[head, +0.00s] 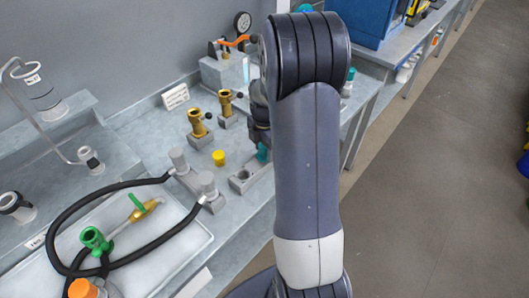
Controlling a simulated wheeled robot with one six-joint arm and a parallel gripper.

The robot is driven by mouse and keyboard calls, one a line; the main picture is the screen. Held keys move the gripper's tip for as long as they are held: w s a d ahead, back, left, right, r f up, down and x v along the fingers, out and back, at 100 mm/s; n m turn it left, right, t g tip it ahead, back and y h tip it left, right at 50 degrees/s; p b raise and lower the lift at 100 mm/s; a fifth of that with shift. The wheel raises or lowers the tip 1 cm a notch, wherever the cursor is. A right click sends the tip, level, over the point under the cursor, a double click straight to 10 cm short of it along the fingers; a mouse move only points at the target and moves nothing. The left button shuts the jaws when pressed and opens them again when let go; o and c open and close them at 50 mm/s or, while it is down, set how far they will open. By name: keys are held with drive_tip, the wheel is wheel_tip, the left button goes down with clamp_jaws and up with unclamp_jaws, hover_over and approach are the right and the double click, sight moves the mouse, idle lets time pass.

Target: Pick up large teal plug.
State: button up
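A teal piece (262,153) shows just below the dark end of my arm, above a grey block (243,179) with a round hole. It is partly hidden by my arm, so I cannot tell whether it is held or resting on the block. Another teal-topped piece (350,74) stands to the right of my arm near the bench's far edge, partly covered by the arm. I cannot tell from this view which is the large teal plug. My gripper (261,146) points down at the teal piece by the block; its fingers are mostly hidden.
A yellow plug (218,158) and brass fittings (198,123) stand left of the block. Grey posts (179,161) join black hoses (70,222) looping over a white tray (188,246). A gauge (242,22) and blue box (362,20) are behind. Open floor lies right.

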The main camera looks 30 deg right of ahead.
drive_tip(key=c, duration=0.5)
drive_tip(key=shift+c, duration=0.2)
wheel_tip(320, 180, up, 10)
drive_tip(key=shift+r+b, duration=0.1)
drive_tip(key=shift+b, duration=0.35)
